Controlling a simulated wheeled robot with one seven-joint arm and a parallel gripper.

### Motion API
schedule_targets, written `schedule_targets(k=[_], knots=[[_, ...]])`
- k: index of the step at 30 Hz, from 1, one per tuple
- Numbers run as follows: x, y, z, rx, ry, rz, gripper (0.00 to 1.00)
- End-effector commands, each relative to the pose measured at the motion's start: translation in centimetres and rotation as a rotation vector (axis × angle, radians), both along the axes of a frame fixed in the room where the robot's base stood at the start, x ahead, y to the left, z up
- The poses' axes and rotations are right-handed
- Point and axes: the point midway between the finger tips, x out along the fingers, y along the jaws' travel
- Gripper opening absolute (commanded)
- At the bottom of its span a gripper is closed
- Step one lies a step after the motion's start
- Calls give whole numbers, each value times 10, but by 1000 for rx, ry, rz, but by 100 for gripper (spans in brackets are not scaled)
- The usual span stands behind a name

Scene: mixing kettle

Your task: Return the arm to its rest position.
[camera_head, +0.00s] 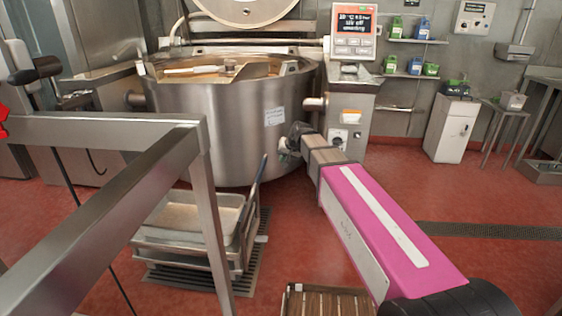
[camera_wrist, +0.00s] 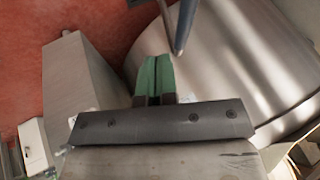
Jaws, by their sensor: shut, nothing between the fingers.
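My pink arm reaches forward from the lower right in the head view, and my gripper (camera_head: 288,146) is at the lower right side of the big steel mixing kettle (camera_head: 225,110). In the wrist view the green fingers of my gripper (camera_wrist: 155,62) are pressed together with nothing between them. The curved kettle wall (camera_wrist: 235,60) fills the right of that view. A thin metal rod (camera_wrist: 184,28) comes down just beyond and right of the fingertips; I cannot tell whether it touches them. In the head view the fingertips are too small and dark to make out.
A cart with a tray (camera_head: 190,218) and a dark upright handle (camera_head: 258,180) stands left of my arm. A steel frame (camera_head: 120,200) crosses the left foreground. A wooden slatted crate (camera_head: 325,302) lies at the bottom. A control post (camera_head: 352,100) stands behind. Red floor is open at right.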

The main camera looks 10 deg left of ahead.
Motion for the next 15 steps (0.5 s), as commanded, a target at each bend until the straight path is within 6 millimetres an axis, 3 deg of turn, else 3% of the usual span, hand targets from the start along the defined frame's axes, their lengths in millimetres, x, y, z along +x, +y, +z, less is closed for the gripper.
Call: schedule_targets(k=[5,11,15], knots=[[-15,-33,-20,-43,27,-13,0],[-64,-126,-82,-172,119,-47,0],[-111,-193,-124,-269,204,-68,0]])
